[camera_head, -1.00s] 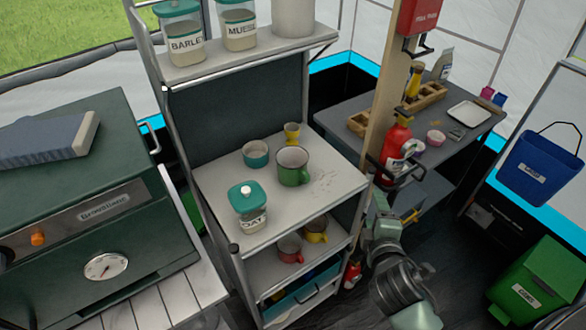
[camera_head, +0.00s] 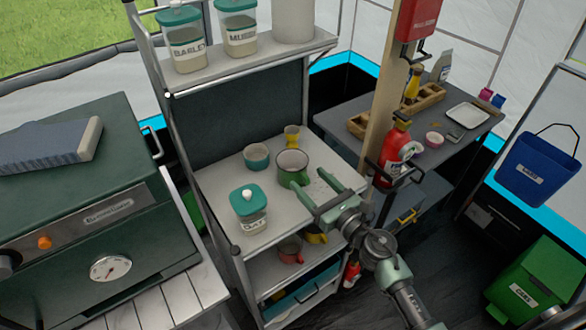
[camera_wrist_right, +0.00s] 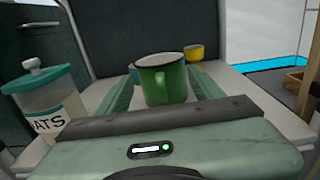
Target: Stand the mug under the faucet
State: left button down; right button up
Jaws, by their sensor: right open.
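The green mug (camera_head: 291,170) stands upright on the upper deck of a metal shelf unit (camera_head: 222,190). It also shows in the right wrist view (camera_wrist_right: 162,82), between the two fingers. My right gripper (camera_head: 312,182) is open and reaches in from the right at the height of the deck, its fingers pointing at the mug. In the wrist view one finger is on each side of the mug (camera_wrist_right: 160,88); whether either touches it I cannot tell. No faucet shows in these views. My left gripper is not in view.
A teal-lidded oats jar (camera_head: 249,208) stands left of the mug. A teal bowl (camera_head: 256,156) and a yellow cup (camera_head: 292,135) are behind it. A wooden post (camera_head: 381,95) with a red extinguisher (camera_head: 397,150) is to the right. More mugs sit below.

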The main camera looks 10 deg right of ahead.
aim_at(307, 178)
jog(key=shift+x, duration=1.5)
grip_shut()
